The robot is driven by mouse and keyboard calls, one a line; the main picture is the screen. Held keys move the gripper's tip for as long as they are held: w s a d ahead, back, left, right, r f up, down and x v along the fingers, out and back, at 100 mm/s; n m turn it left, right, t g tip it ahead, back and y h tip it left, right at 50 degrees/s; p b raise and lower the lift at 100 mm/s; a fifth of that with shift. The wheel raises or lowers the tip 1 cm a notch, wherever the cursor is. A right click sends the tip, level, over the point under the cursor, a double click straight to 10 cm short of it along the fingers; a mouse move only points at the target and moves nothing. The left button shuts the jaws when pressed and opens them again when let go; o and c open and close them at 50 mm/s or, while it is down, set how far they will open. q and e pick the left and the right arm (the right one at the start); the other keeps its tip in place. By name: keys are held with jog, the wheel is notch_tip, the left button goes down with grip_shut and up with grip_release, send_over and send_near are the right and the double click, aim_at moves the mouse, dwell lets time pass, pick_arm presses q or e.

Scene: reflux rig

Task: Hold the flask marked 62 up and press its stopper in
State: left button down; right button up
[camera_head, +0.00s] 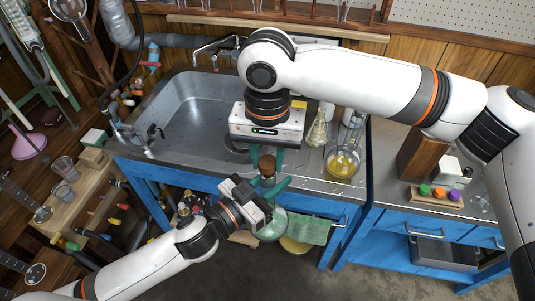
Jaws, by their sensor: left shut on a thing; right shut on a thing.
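A round-bodied glass flask (271,228) hangs in front of the counter's edge, roughly upright; I cannot read a number on it. My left gripper (268,188) comes from the lower left and is shut on the flask near its neck, which is mostly hidden by the fingers. A brown stopper (267,164) is directly above the neck. My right gripper (267,156) points down from above and is shut on the stopper. I cannot tell how deep the stopper sits in the neck.
A steel sink (190,108) lies behind, left of the grippers. On the counter to the right stands a flask with yellow liquid (342,166). A green cloth (308,230) hangs at the front. A rack with coloured caps (437,194) stands on the blue cabinet.

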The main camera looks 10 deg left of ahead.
aim_at(267, 162)
jog(key=shift+f, duration=0.3)
dwell(0.5)
jog(key=o, duration=1)
jog(key=shift+o, duration=0.2)
notch_tip(267, 162, up, 12)
dwell(0.3)
pick_arm(q)
jog(key=w+a, duration=0.4)
jog(key=a, duration=0.8)
pick_arm(e)
jog(key=shift+r, duration=0.15)
